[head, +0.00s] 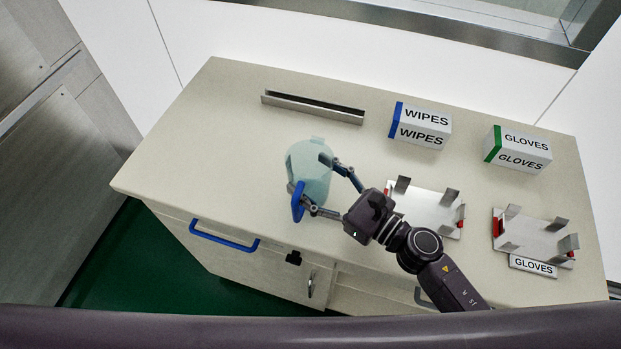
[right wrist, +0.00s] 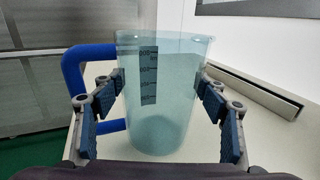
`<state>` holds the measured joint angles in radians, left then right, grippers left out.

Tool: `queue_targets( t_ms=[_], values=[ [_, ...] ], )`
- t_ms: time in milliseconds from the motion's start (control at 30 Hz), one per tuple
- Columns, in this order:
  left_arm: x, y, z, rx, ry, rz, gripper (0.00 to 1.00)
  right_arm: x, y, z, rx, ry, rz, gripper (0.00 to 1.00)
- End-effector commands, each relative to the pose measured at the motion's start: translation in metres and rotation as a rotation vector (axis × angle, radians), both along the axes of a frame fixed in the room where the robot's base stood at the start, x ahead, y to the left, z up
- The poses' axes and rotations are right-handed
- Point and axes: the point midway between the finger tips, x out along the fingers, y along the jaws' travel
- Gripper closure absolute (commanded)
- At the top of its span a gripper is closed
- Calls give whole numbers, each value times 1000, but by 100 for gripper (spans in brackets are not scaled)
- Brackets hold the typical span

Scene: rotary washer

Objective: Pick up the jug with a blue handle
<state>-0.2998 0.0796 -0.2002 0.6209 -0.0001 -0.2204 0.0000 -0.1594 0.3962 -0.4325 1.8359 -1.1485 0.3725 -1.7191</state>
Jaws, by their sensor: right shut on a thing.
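The jug (head: 310,168) is a pale teal, see-through vessel with a blue handle (head: 297,201). It is upright at the middle of the counter in the head view. In the right wrist view the jug (right wrist: 163,95) has a dark measuring scale, and its blue handle (right wrist: 75,80) is at the left. My right gripper (head: 318,184) is shut on the jug's body, one finger on each side. I cannot tell whether the jug's base touches the counter. My left gripper is not in view.
A metal channel (head: 312,107) lies behind the jug. WIPES (head: 420,126) and GLOVES (head: 518,149) boxes stand at the back right. Two metal holders (head: 428,208) (head: 535,238) lie at the right. The counter (head: 200,130) is clear left of the jug. A blue drawer handle (head: 224,236) is on the front.

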Motion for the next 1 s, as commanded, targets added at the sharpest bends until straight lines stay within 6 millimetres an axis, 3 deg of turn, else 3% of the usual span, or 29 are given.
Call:
queue_targets(
  t_ms=[267, 467, 667, 833, 1000],
  values=[
    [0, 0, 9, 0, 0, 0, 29, 0, 0, 34, -3, -8, 3, 61],
    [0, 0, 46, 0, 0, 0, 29, 0, 0, 106, -7, -11, 6, 61],
    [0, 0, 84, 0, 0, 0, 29, 0, 0, 156, -4, -6, 3, 61],
    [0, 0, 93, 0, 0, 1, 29, 0, -1, 181, -5, -6, 2, 61],
    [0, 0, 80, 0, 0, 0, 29, 1, 2, 190, 8, -12, 7, 61]
  ],
)
